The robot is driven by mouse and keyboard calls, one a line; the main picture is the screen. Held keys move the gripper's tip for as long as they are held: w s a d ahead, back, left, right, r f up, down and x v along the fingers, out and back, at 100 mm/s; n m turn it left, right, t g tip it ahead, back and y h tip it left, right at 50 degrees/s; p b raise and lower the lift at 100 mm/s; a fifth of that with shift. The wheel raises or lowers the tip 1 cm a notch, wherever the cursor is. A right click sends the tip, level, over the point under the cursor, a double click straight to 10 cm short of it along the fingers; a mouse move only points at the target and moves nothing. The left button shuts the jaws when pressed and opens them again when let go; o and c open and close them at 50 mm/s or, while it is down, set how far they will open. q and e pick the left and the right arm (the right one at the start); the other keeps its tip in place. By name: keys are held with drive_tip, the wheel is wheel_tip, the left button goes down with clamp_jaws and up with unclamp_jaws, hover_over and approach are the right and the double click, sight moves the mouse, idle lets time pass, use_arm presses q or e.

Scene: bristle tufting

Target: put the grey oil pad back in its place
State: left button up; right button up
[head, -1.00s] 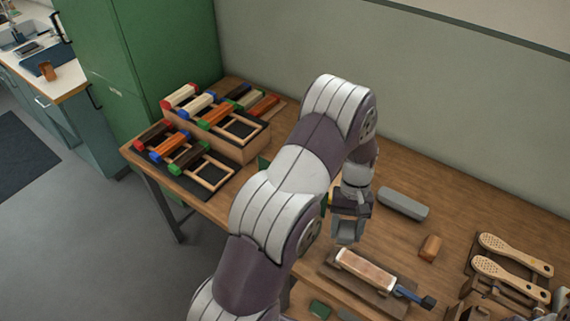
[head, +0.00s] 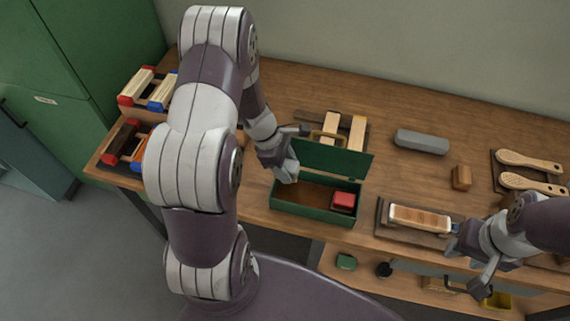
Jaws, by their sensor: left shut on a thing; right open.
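My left gripper (head: 286,171) is over the back left part of an open green box (head: 300,210). It is shut on a small grey thing, apparently the grey oil pad, hard to tell apart from the grey fingers. The box's lid (head: 325,158) stands up at its back. A red block (head: 344,200) sits in the box's right end; the brown floor to its left looks bare. My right gripper (head: 482,283) is open at the front right, near the table's front edge, apart from the box.
A grey block (head: 422,141) and a small brown block (head: 461,177) lie on the table. A brush-like piece (head: 419,217) lies on a board right of the box. Wooden paddles (head: 530,160) lie far right. Colour-ended racks (head: 122,140) stand left. A lower shelf (head: 410,290) holds small items.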

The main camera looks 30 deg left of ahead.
sight(293, 193)
use_arm(q)
drive_tip(key=shift+b+x, duration=0.8)
drive_tip(key=shift+x, duration=0.3)
drive_tip(key=f+b, duration=0.3)
drive_tip(key=shift+s+a+f, duration=0.1)
drive_tip(key=shift+a+f, duration=0.15)
drive_tip(key=shift+a, duration=0.1)
drive_tip(key=b+x, duration=0.2)
drive_tip(key=x, duration=0.1)
drive_tip(key=shift+a+f+b, duration=0.15)
drive_tip(key=shift+a+b, duration=0.1)
drive_tip(key=shift+b, duration=0.15)
drive_tip(key=shift+f, duration=0.3)
drive_tip(key=shift+a+f+b, duration=0.15)
drive_tip(key=shift+b, duration=0.15)
use_arm(e)
wheel_tip(293, 193, down, 8)
drive_tip(key=shift+d+f, duration=0.15)
drive_tip(key=shift+d, duration=0.1)
drive_tip(key=shift+w, duration=0.1)
use_arm(q)
drive_tip(key=shift+f+b, duration=0.45)
drive_tip(key=shift+f, duration=0.1)
use_arm(e)
drive_tip(key=shift+f, duration=0.55)
